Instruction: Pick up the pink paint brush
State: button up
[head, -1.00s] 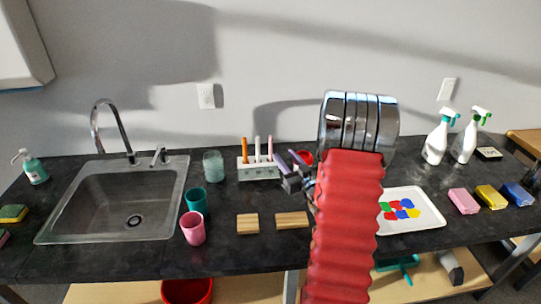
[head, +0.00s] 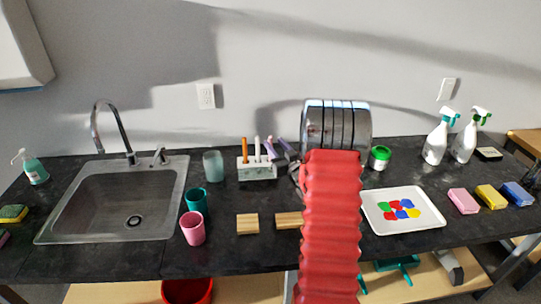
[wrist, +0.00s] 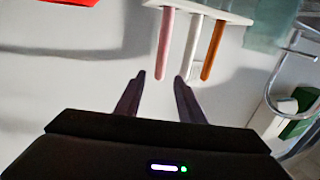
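The pink paint brush (wrist: 166,45) stands in a white holder (head: 258,173), beside a white brush (head: 257,148) and an orange brush (head: 245,150). In the wrist view my gripper (wrist: 160,77) is open, and the free end of the pink brush points to the gap between the fingertips.
A glass (head: 213,166) stands left of the holder. Teal (head: 196,202) and pink (head: 193,229) cups and wooden blocks (head: 248,224) are nearer the front. A green-lidded jar (head: 379,158) and paint tray (head: 403,217) are right of my arm. A red object (wrist: 60,2) shows in the wrist view.

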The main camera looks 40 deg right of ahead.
aim_at(271, 141)
jog(key=x, duration=0.4)
jog(key=shift+d+f, duration=0.1)
jog(key=shift+f, duration=0.2)
jog(key=shift+w+d, duration=0.2)
jog(key=shift+w, duration=0.35)
jog(key=shift+c, duration=0.4)
grip_shut()
